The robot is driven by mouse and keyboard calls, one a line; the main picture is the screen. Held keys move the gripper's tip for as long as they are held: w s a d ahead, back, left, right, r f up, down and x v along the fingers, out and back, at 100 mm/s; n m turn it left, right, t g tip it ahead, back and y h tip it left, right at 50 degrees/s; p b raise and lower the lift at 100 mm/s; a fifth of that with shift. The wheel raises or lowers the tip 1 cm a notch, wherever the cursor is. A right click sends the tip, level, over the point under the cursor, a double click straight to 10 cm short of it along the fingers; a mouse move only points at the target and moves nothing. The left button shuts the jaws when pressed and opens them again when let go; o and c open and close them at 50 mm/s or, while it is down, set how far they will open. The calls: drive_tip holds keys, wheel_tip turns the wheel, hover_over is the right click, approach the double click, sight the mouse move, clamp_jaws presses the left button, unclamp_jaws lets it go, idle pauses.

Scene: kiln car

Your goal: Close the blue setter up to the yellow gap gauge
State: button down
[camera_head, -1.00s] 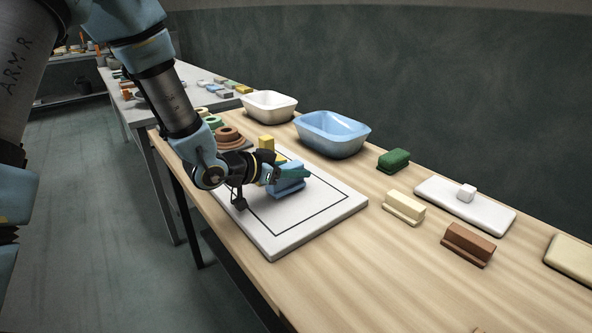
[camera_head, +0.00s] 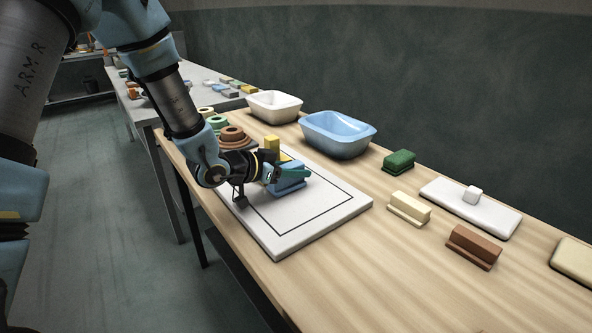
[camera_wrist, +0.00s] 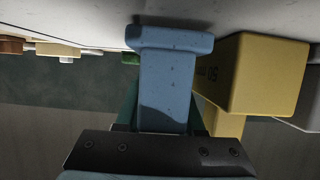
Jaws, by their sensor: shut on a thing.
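The blue setter (camera_head: 288,188) stands on the white board, and my gripper (camera_head: 287,171) is shut on its upright part. In the wrist view the setter (camera_wrist: 168,85) is between the green fingers, its wider foot against the white surface. The yellow gap gauge (camera_head: 272,143) stands just behind the setter in the head view, partly hidden by my gripper and the setter. In the wrist view the gauge (camera_wrist: 265,75) is close to the right of the setter's foot. I cannot tell whether they touch.
The white board (camera_head: 330,215) has a black outline and bare room at its front right. A blue basin (camera_head: 338,135) and a white basin (camera_head: 273,105) stand behind. Green (camera_head: 399,161), cream (camera_head: 409,208) and brown (camera_head: 473,246) blocks lie to the right.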

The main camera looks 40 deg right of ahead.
drive_tip(key=shift+w+p, duration=0.35)
drive_tip(key=shift+w, duration=0.7)
idle(0.9)
drive_tip(key=shift+f, duration=0.2)
idle(1.0)
drive_tip(key=shift+c, duration=2.2)
unclamp_jaws()
drive_tip(key=b+v, duration=0.1)
drive_tip(key=v, duration=0.9)
drive_tip(key=shift+a+r, duration=0.1)
drive_tip(key=shift+a, duration=0.25)
